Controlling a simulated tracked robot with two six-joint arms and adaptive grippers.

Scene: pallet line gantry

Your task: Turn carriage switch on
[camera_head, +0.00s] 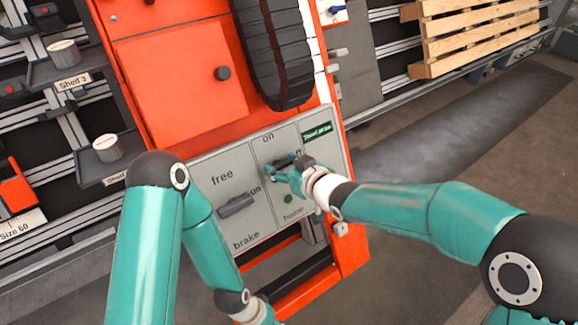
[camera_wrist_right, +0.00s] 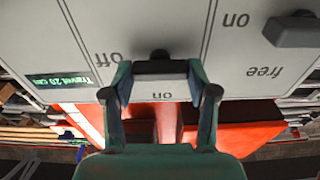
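The control panel (camera_head: 205,165) is a light grey plate on the red machine. Its middle section carries the carriage switch (camera_wrist_right: 160,68), a dark grey bar with a round base, labelled "on" and "off". My right gripper (camera_wrist_right: 160,75) reaches the switch from the front. Its two fingers stand at both ends of the bar, with no clear gap showing. In the head view the right gripper (camera_head: 283,168) covers most of the switch and part of the "off" label. My left arm comes in at the lower left; its gripper is cut off by the bottom edge.
A second lever (camera_head: 236,205), marked "free" and "brake", is left of the carriage switch. A green button (camera_head: 288,198) labelled "home" sits below the switch. A lit green display (camera_head: 317,132) is at the upper right. A black cable chain (camera_head: 275,50) hangs above the panel.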

